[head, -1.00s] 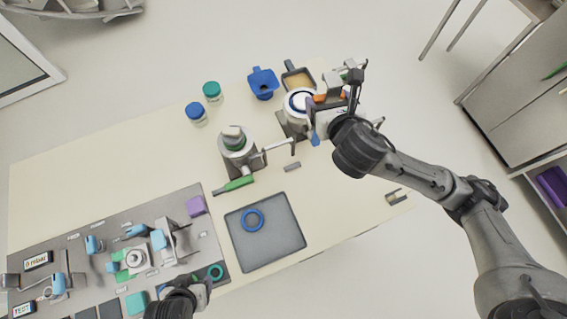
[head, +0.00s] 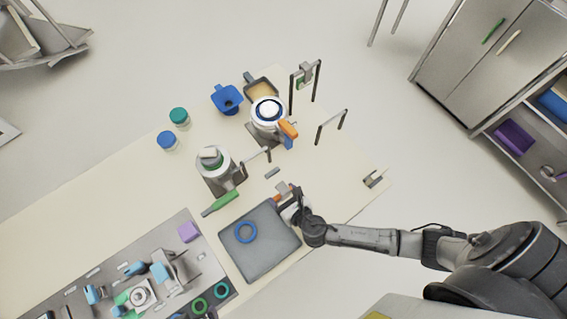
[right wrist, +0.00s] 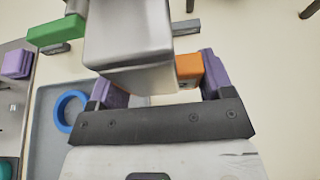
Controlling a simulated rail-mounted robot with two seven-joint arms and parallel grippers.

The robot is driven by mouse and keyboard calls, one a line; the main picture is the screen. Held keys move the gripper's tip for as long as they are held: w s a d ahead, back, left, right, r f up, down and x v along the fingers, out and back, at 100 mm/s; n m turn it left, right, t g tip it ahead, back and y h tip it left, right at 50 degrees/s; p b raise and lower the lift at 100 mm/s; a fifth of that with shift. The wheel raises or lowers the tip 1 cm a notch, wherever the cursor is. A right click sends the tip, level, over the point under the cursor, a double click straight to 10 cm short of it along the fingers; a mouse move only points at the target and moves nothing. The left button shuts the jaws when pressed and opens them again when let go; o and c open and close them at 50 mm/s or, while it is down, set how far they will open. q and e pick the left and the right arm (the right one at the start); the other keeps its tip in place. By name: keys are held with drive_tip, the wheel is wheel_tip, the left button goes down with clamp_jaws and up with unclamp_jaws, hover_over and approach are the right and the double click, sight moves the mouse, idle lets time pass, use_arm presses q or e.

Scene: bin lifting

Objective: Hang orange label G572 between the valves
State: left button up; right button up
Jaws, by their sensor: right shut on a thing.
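My right gripper (head: 291,201) is at the upper right edge of the grey tray. In the right wrist view its purple fingers (right wrist: 160,85) are shut on an orange piece (right wrist: 188,68), apparently the orange label, with a grey block (right wrist: 135,45) at its left. No lettering is readable. The left valve (head: 214,168) has a green handle (head: 220,203). The right valve (head: 267,118), with a blue-ringed top, has an orange handle (head: 288,129).
The grey tray (head: 262,262) holds a blue ring (head: 245,232). A small grey block (head: 272,172) lies between tray and valves. Metal stands (head: 332,124) rise at the table's right side. Blue and teal jars (head: 167,140) stand at the back left. Table right of the tray is mostly clear.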

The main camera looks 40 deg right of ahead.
drive_tip(key=shift+w+b, duration=0.5)
drive_tip(key=shift+w, duration=1.65)
drive_tip(key=shift+w+a+b, duration=0.1)
drive_tip(key=shift+w+b, duration=0.7)
drive_tip(key=shift+w, duration=1.8)
drive_tip(key=shift+w+b, duration=1)
drive_tip(key=shift+w, duration=1.2)
drive_tip(key=shift+w+b, duration=0.5)
drive_tip(key=shift+w, duration=0.35)
drive_tip(key=shift+w+f, duration=0.15)
drive_tip(key=shift+f+b, duration=0.35)
drive_tip(key=shift+f, duration=0.2)
drive_tip(key=shift+f, duration=0.1)
